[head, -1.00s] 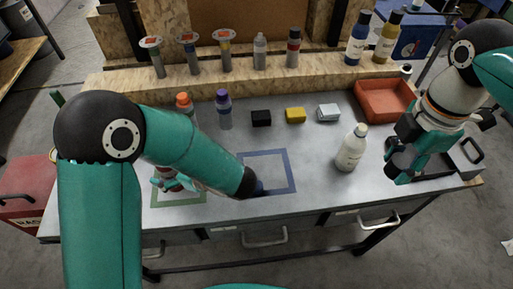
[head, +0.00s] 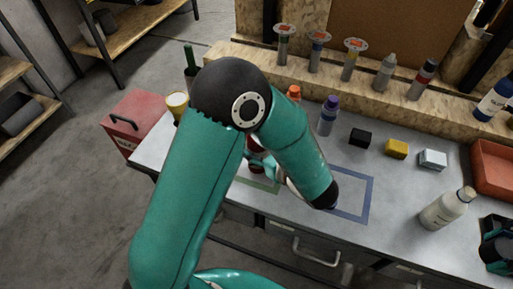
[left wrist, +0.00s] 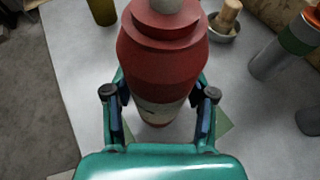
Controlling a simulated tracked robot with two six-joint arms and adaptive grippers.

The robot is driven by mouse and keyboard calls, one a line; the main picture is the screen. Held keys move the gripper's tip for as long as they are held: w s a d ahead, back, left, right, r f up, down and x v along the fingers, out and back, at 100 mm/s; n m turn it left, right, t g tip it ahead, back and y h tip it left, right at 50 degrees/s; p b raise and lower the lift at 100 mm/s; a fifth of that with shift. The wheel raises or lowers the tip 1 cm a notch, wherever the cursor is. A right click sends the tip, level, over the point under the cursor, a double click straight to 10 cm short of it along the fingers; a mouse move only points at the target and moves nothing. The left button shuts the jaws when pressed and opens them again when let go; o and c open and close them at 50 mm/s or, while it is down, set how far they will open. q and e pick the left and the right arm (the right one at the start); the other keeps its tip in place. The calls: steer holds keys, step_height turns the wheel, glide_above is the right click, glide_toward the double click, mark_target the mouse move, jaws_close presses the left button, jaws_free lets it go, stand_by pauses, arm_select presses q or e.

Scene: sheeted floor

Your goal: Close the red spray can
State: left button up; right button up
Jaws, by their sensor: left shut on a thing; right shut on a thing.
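The red spray can (left wrist: 165,55) stands between the fingers of my left gripper (left wrist: 160,115), which is shut on its lower, paler part. The can has a stepped red shoulder and a grey top, cut off by the edge of the left wrist view. In the head view the can (head: 255,149) is mostly hidden behind my left arm, by the green outline (head: 262,184) on the table. My left gripper (head: 263,166) is partly hidden there too. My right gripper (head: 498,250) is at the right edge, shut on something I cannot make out.
A white bottle (head: 443,210), black block (head: 360,137), yellow block (head: 396,149) and pale block (head: 432,159) stand right of the can. A purple-capped bottle (head: 327,117) is behind the blue outline (head: 368,195). A red tray (head: 491,168) is at the right.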

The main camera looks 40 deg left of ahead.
arm_select(q)
steer(key=shift+r, duration=0.1)
arm_select(e)
steer(key=shift+r, duration=0.25)
arm_select(q)
step_height(320, 180, up, 20)
steer(key=o, duration=0.8)
jaws_close()
